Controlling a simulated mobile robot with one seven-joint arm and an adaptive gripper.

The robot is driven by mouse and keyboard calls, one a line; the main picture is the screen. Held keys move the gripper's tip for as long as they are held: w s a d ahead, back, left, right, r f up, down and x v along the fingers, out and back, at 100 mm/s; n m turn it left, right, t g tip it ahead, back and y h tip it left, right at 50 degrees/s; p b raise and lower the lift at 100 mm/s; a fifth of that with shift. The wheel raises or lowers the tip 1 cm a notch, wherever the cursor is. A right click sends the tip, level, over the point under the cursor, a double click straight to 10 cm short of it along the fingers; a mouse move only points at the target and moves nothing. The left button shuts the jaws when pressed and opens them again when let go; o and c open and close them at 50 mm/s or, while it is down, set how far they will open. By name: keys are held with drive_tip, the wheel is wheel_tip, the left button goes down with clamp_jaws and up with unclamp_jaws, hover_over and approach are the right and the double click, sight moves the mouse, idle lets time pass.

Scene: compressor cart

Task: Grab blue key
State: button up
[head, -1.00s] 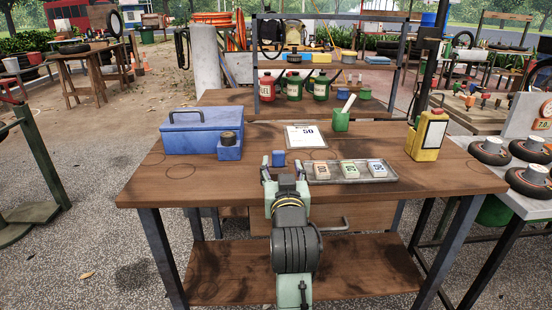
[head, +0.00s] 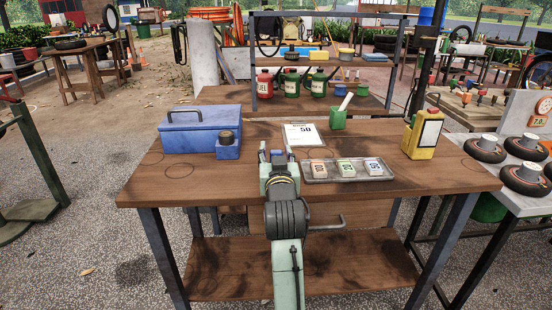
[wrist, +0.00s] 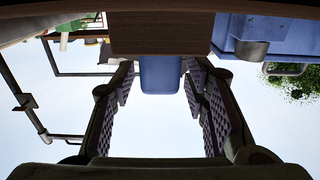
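The blue key shows as a small blue block (head: 277,154) on the wooden workbench (head: 215,188), near its middle. In the head view my gripper (head: 276,158) is at the block and partly hides it. In the wrist view, which looks upside down, the blue block (wrist: 160,76) lies between the two fingertip pads of my gripper (wrist: 160,88). The fingers are apart, with a narrow gap on each side of the block. Whether the block is fully between the pads or just past them, I cannot tell.
A grey tray (head: 348,179) with several labelled pieces lies close on the right. A white sheet (head: 301,135) lies behind. A blue toolbox (head: 200,130) and small blue box (head: 228,151) stand left.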

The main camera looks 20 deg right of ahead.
drive_tip(key=c, duration=0.8)
